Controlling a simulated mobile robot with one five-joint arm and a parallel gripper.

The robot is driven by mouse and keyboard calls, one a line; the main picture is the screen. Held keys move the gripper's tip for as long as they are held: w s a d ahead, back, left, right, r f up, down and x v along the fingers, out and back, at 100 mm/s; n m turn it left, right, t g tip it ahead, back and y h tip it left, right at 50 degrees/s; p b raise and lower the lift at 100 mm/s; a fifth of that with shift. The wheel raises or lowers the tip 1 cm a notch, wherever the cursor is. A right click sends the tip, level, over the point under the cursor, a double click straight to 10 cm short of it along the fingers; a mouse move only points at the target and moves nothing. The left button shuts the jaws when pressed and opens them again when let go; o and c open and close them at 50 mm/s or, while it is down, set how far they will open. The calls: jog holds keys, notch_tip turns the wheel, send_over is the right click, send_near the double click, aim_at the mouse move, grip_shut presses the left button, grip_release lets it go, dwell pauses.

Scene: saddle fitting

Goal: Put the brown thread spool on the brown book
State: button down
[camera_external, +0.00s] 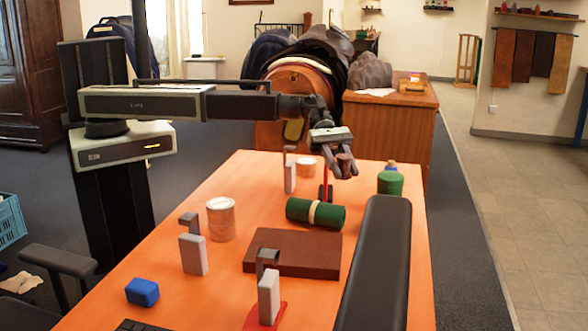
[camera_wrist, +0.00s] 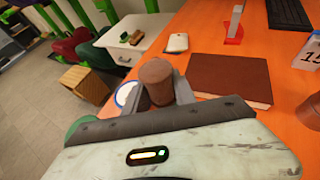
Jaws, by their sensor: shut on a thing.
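The brown thread spool (camera_wrist: 156,80) is between the fingers of my gripper (camera_wrist: 168,92) in the wrist view. In the external view my gripper (camera_external: 338,170) is shut on the spool (camera_external: 346,164), high over the far part of the orange table. The brown book (camera_external: 292,262) lies flat on the table, nearer the external camera than my gripper and apart from it. The book (camera_wrist: 230,78) is right of the spool in the wrist view, its top bare there. In the external view a grey bracket overlaps its front edge.
A green roll (camera_external: 316,213) with a pale band lies just behind the book. A tin (camera_external: 221,220) and a grey block (camera_external: 193,254) stand left of it. A green cylinder (camera_external: 390,184) stands at the far right. A dark padded rest (camera_external: 380,270) fills the near right.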

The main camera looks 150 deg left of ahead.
jog(key=m+h, duration=0.2)
send_over(295, 246)
notch_tip(295, 246, down, 11)
jog(key=b, duration=1.1)
jog(key=shift+w+r, duration=0.1)
jog(key=shift+r, duration=0.2)
jog(key=c, duration=1)
grip_release()
